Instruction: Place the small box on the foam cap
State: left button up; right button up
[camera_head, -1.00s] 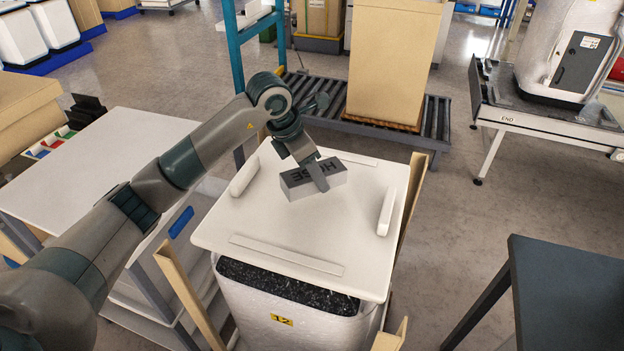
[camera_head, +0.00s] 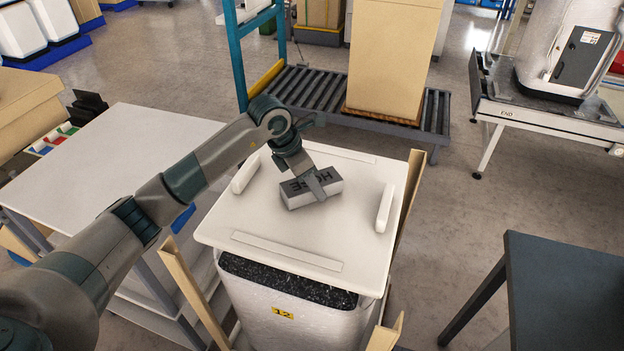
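I cannot tell whether the box touches the cap. The cap lies on a white wrapped unit (camera_head: 300,325) with a yellow 12 label. My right gripper is not in view.
A white table (camera_head: 120,150) stands at the left and a dark table (camera_head: 570,290) at the lower right. Wooden corner posts (camera_head: 190,295) rise beside the wrapped unit. A roller conveyor (camera_head: 320,95) with a tall carton (camera_head: 393,60) is behind.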

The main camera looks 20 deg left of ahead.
pick_arm(q)
jog(key=shift+f, duration=0.15)
jog(key=o, duration=1.1)
jog(key=shift+r, duration=0.2)
jog(key=shift+a+r, duration=0.1)
jog(key=shift+r, duration=0.1)
jog(key=b+v, duration=0.3)
jog(key=v, duration=0.7)
jog(key=shift+r, duration=0.1)
jog(key=shift+s+a+r+b, duration=0.1)
jog(key=shift+s+r+b, duration=0.15)
jog(key=shift+r, duration=0.35)
